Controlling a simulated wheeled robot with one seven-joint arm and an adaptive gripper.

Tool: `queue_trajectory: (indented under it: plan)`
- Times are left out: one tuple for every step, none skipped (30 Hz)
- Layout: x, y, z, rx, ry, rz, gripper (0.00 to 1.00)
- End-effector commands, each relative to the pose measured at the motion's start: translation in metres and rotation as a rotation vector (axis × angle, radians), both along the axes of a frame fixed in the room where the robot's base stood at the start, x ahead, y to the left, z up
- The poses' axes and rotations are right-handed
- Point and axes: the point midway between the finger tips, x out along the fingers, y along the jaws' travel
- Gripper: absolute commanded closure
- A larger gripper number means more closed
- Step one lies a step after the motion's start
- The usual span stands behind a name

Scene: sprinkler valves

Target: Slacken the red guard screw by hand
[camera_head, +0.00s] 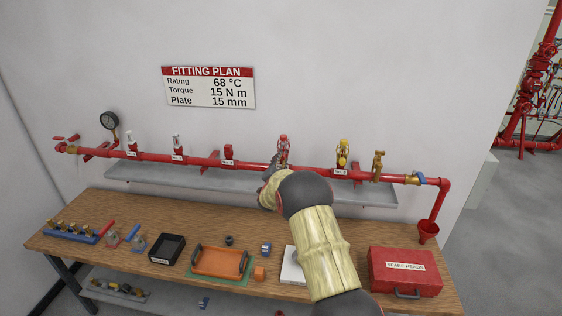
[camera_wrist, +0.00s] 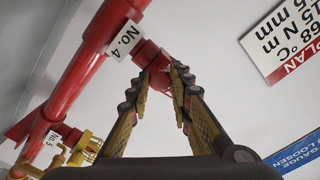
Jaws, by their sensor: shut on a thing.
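The red guard (camera_head: 283,148) stands on the red pipe at the No. 4 outlet. My gripper (camera_head: 272,168) reaches it from below and in front. In the wrist view my gripper (camera_wrist: 161,73) has its two ridged fingers close together at the red fitting (camera_wrist: 151,55) beside the No. 4 tag (camera_wrist: 125,40). The fingers are shut on a small part there, which I take to be the red guard screw. The screw itself is mostly hidden between the fingertips.
The red pipe (camera_head: 205,161) runs along the wall, with a brass-coloured head (camera_head: 343,155) in a yellow guard to the right. A grey shelf (camera_head: 140,175) lies beneath it. The wooden bench (camera_head: 110,212) carries an orange tray (camera_head: 220,262) and a red case (camera_head: 405,270).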

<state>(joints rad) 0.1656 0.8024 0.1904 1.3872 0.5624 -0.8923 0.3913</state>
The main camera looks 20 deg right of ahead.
Motion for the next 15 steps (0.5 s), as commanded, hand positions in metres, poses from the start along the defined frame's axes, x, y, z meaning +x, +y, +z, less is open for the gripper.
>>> queue_trajectory:
  plan:
    - [-0.0001, 0.0000, -0.0004, 0.000, 0.000, 0.000, 1.00]
    - [-0.0001, 0.0000, -0.0004, -0.001, 0.001, 0.000, 1.00]
    - [-0.0001, 0.0000, -0.0004, -0.002, 0.001, 0.000, 1.00]
    - [-0.0001, 0.0000, -0.0005, -0.003, 0.002, 0.000, 1.00]
    - [-0.0001, 0.0000, -0.0006, -0.006, 0.004, 0.000, 1.00]
    - [0.0000, -0.0001, -0.0006, -0.010, 0.007, 0.000, 1.00]
    - [0.0000, -0.0001, -0.0008, -0.016, 0.011, 0.000, 1.00]
    - [0.0000, -0.0001, -0.0009, -0.022, 0.015, 0.000, 1.00]
    - [-0.0001, -0.0001, -0.0012, -0.031, 0.021, 0.000, 1.00]
    - [-0.0001, -0.0001, -0.0015, -0.041, 0.028, 0.000, 1.00]
    - [-0.0001, -0.0001, -0.0019, -0.052, 0.035, 0.000, 1.00]
    - [-0.0001, 0.0000, -0.0025, -0.069, 0.046, 0.000, 1.00]
    - [-0.0002, 0.0000, -0.0029, -0.082, 0.055, 0.000, 1.00]
    - [-0.0003, -0.0001, -0.0031, -0.098, 0.067, -0.001, 1.00]
    - [-0.0003, -0.0001, -0.0032, -0.121, 0.082, -0.001, 1.00]
